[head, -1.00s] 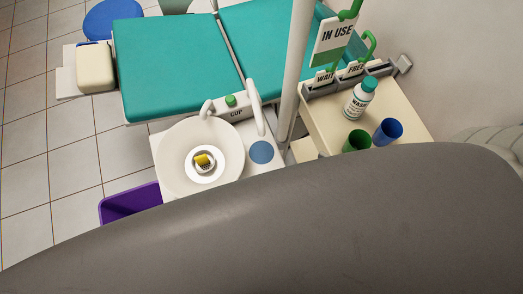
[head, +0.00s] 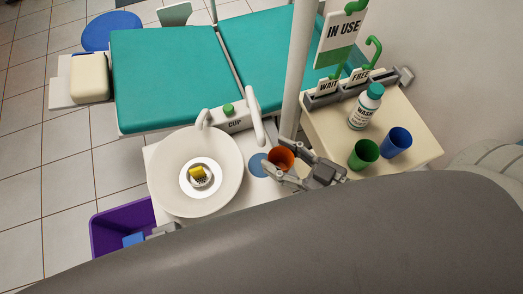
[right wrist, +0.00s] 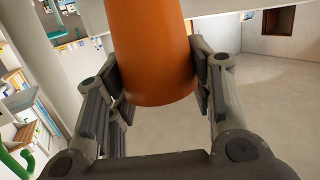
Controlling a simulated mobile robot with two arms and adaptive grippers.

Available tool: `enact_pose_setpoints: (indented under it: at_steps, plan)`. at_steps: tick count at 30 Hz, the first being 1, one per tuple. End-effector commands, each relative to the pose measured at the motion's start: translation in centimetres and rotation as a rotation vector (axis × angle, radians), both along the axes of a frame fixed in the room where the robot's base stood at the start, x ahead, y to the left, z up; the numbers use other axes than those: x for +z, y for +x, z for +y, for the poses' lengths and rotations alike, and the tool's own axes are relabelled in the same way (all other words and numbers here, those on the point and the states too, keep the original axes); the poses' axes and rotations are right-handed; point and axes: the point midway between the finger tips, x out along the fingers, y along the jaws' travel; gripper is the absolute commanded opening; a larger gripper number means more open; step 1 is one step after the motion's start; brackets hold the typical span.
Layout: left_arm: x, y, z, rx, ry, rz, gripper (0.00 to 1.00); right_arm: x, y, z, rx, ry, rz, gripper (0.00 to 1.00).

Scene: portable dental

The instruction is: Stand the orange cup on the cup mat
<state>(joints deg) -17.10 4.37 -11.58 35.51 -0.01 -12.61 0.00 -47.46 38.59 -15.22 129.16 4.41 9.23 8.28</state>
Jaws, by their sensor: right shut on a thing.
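The orange cup (head: 281,157) is between the fingers of my right gripper (head: 288,167), which is shut on it. In the right wrist view the orange cup (right wrist: 152,55) fills the space between both fingers (right wrist: 158,85). The blue round cup mat (head: 257,165) lies on the white unit right of the bowl. In the head view the cup overlaps the mat's right edge; its height above it is hard to judge. A grey piece, apparently of my left gripper (head: 163,229), shows beside the purple bin, mostly hidden by my body.
A white bowl (head: 228,185) with a yellow piece at its centre is left of the mat. A spout (head: 255,118) stands behind the mat and a pole (head: 296,75) to its right. Green (head: 363,154) and blue (head: 397,142) cups and a bottle (head: 366,105) stand on the side table.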

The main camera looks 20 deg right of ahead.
Motion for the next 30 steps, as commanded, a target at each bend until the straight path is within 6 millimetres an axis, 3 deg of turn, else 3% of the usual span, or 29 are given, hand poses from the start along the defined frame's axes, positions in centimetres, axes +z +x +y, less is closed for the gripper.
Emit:
enact_pose_setpoints:
  at_steps: [6,16,22,30]
  plan:
    - [0.2,0.0,0.0,0.000,0.000,0.000,0.40,0.1,2.6,1.9,-0.001,0.002,-0.002,0.34]
    - [0.3,0.0,0.3,0.000,0.003,0.000,0.40,0.1,4.3,3.2,0.000,0.000,-0.002,0.34]
    - [-0.2,-0.1,0.4,0.000,0.004,0.001,0.40,-3.1,4.2,3.2,0.000,-0.002,0.002,0.34]
    - [-0.2,-0.1,0.4,0.001,0.005,0.001,0.40,-3.5,4.2,3.2,0.001,0.000,0.000,0.34]
